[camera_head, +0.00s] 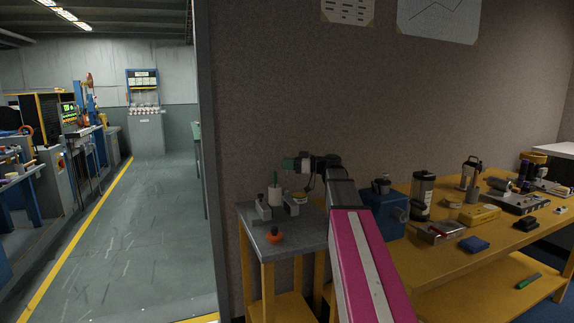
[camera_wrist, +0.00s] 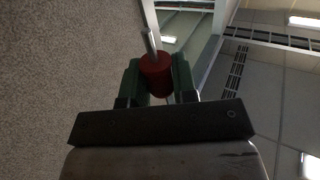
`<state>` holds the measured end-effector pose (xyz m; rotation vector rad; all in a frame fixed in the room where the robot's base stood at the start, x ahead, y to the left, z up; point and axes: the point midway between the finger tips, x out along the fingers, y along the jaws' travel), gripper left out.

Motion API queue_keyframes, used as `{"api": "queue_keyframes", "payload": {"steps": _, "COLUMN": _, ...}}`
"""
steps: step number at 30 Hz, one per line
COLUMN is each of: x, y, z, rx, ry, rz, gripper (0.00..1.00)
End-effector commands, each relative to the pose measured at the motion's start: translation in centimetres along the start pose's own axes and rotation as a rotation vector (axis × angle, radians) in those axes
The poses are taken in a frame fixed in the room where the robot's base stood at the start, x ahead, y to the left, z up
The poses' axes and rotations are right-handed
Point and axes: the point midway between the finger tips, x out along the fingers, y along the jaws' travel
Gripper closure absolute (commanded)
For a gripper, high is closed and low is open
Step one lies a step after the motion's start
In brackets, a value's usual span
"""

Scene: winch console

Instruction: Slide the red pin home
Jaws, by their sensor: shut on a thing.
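In the wrist view the red pin (camera_wrist: 155,68) has a thick red round grip with a thin grey metal shaft standing out beyond it. My gripper (camera_wrist: 156,82) has green fingers, one on each side of the red grip, shut on it. In the head view my gripper (camera_head: 289,164) is held level, pointing left, above the small grey-topped stand (camera_head: 246,216). The pin cannot be made out there. On the stand are grey brackets (camera_head: 263,208) and a pale cylinder (camera_head: 275,196) with a green upright piece (camera_head: 274,178). The pin is apart from them. No hole for it can be made out.
An orange knob (camera_head: 275,237) sits near the stand's front. A blue box (camera_head: 385,217) and a yellow bench (camera_head: 440,259) with several tools are to the right. A wall is close behind. An open doorway with clear floor (camera_head: 150,230) lies to the left.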

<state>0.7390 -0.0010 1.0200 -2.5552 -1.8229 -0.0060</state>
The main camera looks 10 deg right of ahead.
Motion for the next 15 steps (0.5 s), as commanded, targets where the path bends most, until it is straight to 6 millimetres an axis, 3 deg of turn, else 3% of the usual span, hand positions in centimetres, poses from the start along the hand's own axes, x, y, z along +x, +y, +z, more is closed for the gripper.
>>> {"api": "queue_keyframes", "payload": {"steps": 15, "x": 0.0, "y": 0.0, "z": 3.0, "rx": 0.001, "ry": 0.000, "rz": 0.000, "gripper": 1.00}}
